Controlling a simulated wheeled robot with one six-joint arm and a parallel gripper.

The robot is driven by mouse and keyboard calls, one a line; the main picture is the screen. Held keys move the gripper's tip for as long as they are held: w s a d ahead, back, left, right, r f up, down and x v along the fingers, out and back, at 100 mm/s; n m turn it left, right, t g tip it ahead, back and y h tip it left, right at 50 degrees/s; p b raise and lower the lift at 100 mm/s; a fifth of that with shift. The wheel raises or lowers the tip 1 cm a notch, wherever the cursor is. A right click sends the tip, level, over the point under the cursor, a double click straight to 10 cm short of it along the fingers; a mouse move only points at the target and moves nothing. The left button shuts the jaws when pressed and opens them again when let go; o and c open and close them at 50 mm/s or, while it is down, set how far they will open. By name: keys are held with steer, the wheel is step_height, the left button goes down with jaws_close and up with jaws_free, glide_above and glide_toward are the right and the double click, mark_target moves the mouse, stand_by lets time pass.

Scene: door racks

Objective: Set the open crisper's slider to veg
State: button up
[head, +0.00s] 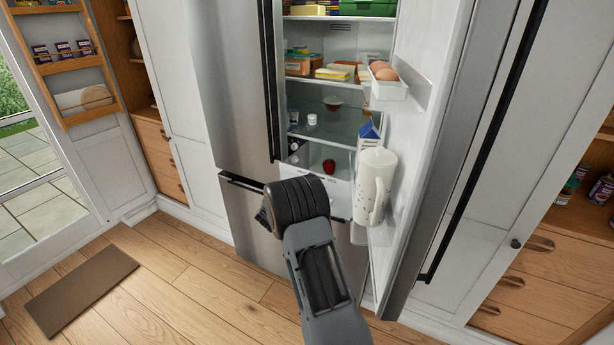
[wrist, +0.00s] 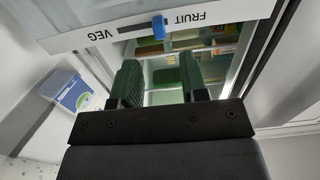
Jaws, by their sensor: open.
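The crisper's pale front panel (wrist: 135,18) crosses the top of the wrist view, with its lettering upside down. It also shows in the head view (head: 341,192), partly behind my arm. The blue slider (wrist: 158,25) sits between the words VEG and FRUIT, close beside FRUIT. A dark slot shows on its VEG side. My gripper (wrist: 161,80) is open, with its two green-padded fingers apart and nothing between them. In the picture the fingers lie just below the panel and slider; I see no contact. In the head view my arm hides the fingers.
The open fridge door (head: 432,150) stands to the right. It carries a white jug (head: 375,185), a blue-and-white carton (head: 369,134) and an egg tray (head: 388,91). A red apple (head: 329,166) lies near the crisper. The floor at left is clear around a brown mat (head: 80,283).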

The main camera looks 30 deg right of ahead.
steer(key=shift+p+x, duration=0.5)
steer(key=shift+x, duration=2.4)
jaws_close()
